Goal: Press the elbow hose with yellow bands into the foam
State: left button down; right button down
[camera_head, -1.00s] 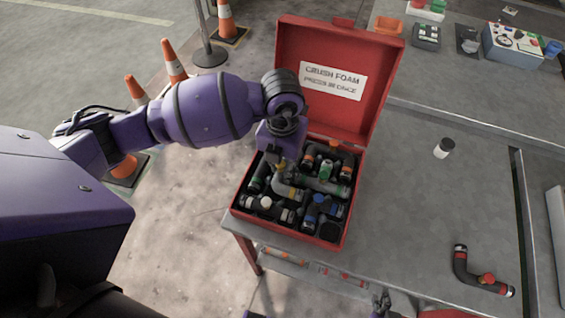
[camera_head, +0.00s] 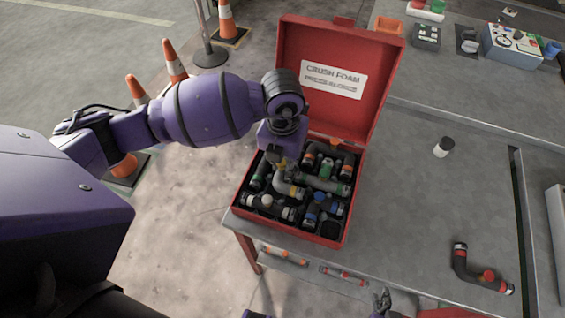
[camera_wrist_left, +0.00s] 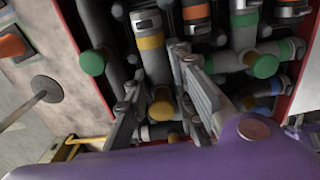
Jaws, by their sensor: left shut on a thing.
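The elbow hose with yellow bands (camera_head: 284,188) is a grey bent pipe among other hoses in the red case (camera_head: 237,207). In the left wrist view its yellow band (camera_wrist_left: 151,42) and yellow cap (camera_wrist_left: 161,108) show between my fingers. My left gripper (camera_head: 281,166) reaches down into the case from above and is shut on this hose; the wrist view shows its fingers (camera_wrist_left: 160,100) on either side. Whether the hose is fully seated in the foam is hidden. My right gripper (camera_head: 381,301) shows small at the bottom edge, away from the case; its jaw opening is unclear.
The open lid (camera_head: 340,45) stands behind my left gripper. Several other hoses crowd the case. A black elbow hose with a red cap (camera_head: 468,272) and a small white jar (camera_head: 443,147) lie on the table (camera_head: 420,200) at right. Cones stand on the floor at left.

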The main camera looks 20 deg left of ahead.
pick_arm(q)
jog(key=shift+s+a+f, duration=0.1)
jog(key=shift+s+f, duration=0.2)
jog(key=shift+f, duration=0.35)
jog(key=shift+s+f, duration=0.25)
jog(key=shift+f, duration=0.35)
pick_arm(e)
jog(key=shift+s+f, duration=0.35)
jog(key=shift+f, duration=0.05)
pick_arm(q)
jog(key=c, duration=1.8)
grip_release()
jog(key=o, duration=0.3)
jog(key=shift+w+f, duration=0.1)
jog(key=shift+w, duration=0.05)
jog(key=shift+o, duration=0.8)
jog(key=shift+w, duration=0.35)
jog(key=shift+a+r, duration=0.15)
jog(key=shift+r, duration=0.1)
pick_arm(e)
jog(key=shift+w+a, duration=0.2)
jog(key=shift+w, duration=0.2)
pick_arm(q)
jog(key=shift+r, duration=0.1)
pick_arm(e)
jog(key=shift+r, duration=0.15)
